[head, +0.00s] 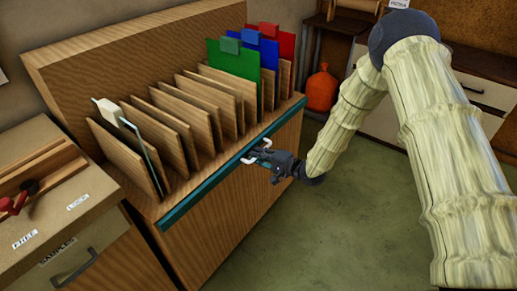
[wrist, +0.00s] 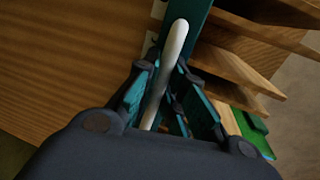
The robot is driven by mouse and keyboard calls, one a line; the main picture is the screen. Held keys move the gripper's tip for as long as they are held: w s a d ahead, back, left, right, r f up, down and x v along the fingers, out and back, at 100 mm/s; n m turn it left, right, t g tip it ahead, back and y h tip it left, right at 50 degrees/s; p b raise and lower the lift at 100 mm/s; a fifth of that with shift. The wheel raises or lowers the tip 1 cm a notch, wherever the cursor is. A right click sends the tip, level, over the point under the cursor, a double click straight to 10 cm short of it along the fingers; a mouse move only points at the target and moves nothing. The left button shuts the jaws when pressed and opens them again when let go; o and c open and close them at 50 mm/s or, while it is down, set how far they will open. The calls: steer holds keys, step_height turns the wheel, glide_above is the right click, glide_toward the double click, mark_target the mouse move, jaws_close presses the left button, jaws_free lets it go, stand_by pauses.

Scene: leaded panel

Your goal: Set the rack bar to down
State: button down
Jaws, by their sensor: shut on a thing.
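The rack bar (head: 205,192) is a long teal bar along the front edge of the wooden rack (head: 220,240), level with the foot of the dividers. Its white handle (head: 249,159) sticks out near the middle. My gripper (head: 264,157) is at this handle, coming from the right. In the wrist view the handle (wrist: 174,45) runs between the fingers (wrist: 165,100), which are shut on it. The bar (wrist: 197,14) shows behind it. The fingers hide part of the handle.
Wooden dividers (head: 170,118) stand in the rack with green (head: 235,65), blue (head: 262,48) and red (head: 284,40) panels and a clear sheet (head: 143,145). A drawer cabinet (head: 75,240) stands at left. An orange bottle (head: 321,90) stands behind. Green floor (head: 350,230) is clear in front.

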step_height(320, 180, down, 6)
steer(key=shift+r+b, duration=0.1)
steer(key=shift+b, duration=0.6)
steer(key=shift+s, duration=0.1)
steer(key=c, duration=1.5)
jaws_free()
steer(key=shift+f, duration=0.2)
steer(key=shift+r, duration=0.1)
steer(key=v, duration=1.2)
